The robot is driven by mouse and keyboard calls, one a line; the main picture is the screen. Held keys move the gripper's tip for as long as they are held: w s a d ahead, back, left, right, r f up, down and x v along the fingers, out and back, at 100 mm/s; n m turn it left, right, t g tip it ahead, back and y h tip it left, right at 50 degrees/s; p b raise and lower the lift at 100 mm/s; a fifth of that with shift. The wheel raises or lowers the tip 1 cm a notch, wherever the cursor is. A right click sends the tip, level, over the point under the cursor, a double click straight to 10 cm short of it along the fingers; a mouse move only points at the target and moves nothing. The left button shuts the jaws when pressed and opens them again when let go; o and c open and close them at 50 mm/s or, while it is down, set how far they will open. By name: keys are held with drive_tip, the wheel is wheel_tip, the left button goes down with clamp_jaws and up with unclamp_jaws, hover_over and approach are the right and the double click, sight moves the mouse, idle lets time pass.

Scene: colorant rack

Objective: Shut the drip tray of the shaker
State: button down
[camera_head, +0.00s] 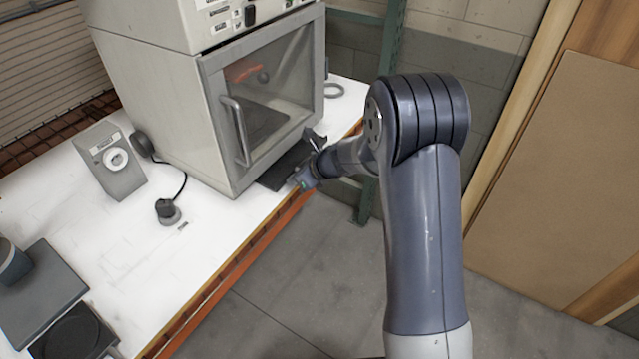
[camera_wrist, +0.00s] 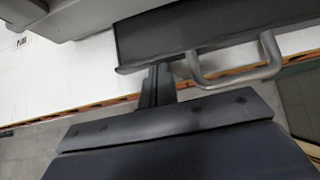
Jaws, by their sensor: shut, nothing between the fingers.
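The shaker (camera_head: 165,90) is a beige cabinet on the white bench, with a clear door and a bar handle. Its drip tray (camera_head: 272,180) is a dark flat panel sticking out under the door at the bench's front edge. In the wrist view the tray (camera_wrist: 215,28) is a dark panel across the top, with a grey U-shaped handle (camera_wrist: 235,80) at its near edge. My gripper (camera_head: 303,178) is at the tray's outer right end. In the wrist view its shut, empty fingers (camera_wrist: 157,72) are at the tray's edge, left of the handle; I cannot tell whether they touch.
A small grey device (camera_head: 112,165) with a round dial and a corded puck (camera_head: 167,210) stand on the bench left of the shaker. Dark scales (camera_head: 40,290) are at the near left. Bare floor (camera_head: 290,270) lies in front; a green post (camera_head: 385,50) rises behind.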

sight(279, 176)
drive_tip(key=shift+w+a+p, duration=0.2)
drive_tip(key=shift+w+a, duration=0.4)
drive_tip(key=shift+a, duration=0.15)
drive_tip(key=shift+w+a+p, duration=0.2)
drive_tip(key=shift+w+a, duration=0.35)
drive_tip(key=shift+a, duration=0.2)
